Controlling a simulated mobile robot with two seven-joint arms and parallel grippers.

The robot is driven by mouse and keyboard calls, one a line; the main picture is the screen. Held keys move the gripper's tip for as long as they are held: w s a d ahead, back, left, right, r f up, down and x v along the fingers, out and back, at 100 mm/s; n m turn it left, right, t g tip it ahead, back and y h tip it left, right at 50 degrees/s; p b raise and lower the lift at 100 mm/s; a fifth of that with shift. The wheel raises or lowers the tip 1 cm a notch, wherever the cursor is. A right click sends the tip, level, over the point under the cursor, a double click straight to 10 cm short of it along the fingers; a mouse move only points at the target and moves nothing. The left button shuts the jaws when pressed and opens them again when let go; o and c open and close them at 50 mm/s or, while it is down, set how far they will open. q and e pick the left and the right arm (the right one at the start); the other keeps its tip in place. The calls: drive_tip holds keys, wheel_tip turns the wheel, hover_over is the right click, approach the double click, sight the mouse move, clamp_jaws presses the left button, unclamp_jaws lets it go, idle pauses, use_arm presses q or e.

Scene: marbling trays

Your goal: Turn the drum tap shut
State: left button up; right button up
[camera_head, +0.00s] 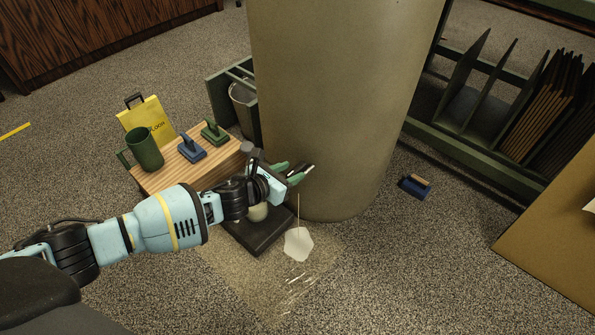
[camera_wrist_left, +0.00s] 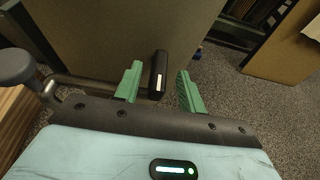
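The large tan drum (camera_head: 335,100) stands at the centre of the head view; its wall (camera_wrist_left: 100,40) fills the upper left wrist view. A black tap handle (camera_wrist_left: 158,75) stands between the green fingers of my left gripper (camera_wrist_left: 160,68), with gaps showing on both sides. That gripper (camera_head: 293,172) is open beside the drum's lower front. It largely hides the tap in the head view. A thin pale stream (camera_head: 298,208) falls below it to a white puddle (camera_head: 298,245) on the floor. My right gripper is not in view.
A dark tray (camera_head: 258,238) lies under my left gripper. A wooden stand (camera_head: 168,178) at left bears a green mug (camera_head: 145,150) and tools. A grey knob (camera_wrist_left: 15,67) on a bent pipe is left of the fingers. A blue brush (camera_head: 414,187) lies right.

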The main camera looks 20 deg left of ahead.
sight(294, 170)
use_arm(q)
drive_tip(key=shift+b+x, duration=0.45)
drive_tip(key=shift+x, duration=0.8)
drive_tip(key=shift+w+d+f, duration=0.1)
drive_tip(key=shift+w+f, duration=0.1)
drive_tip(key=shift+w, duration=0.15)
drive_tip(key=c, duration=0.7)
clamp_jaws()
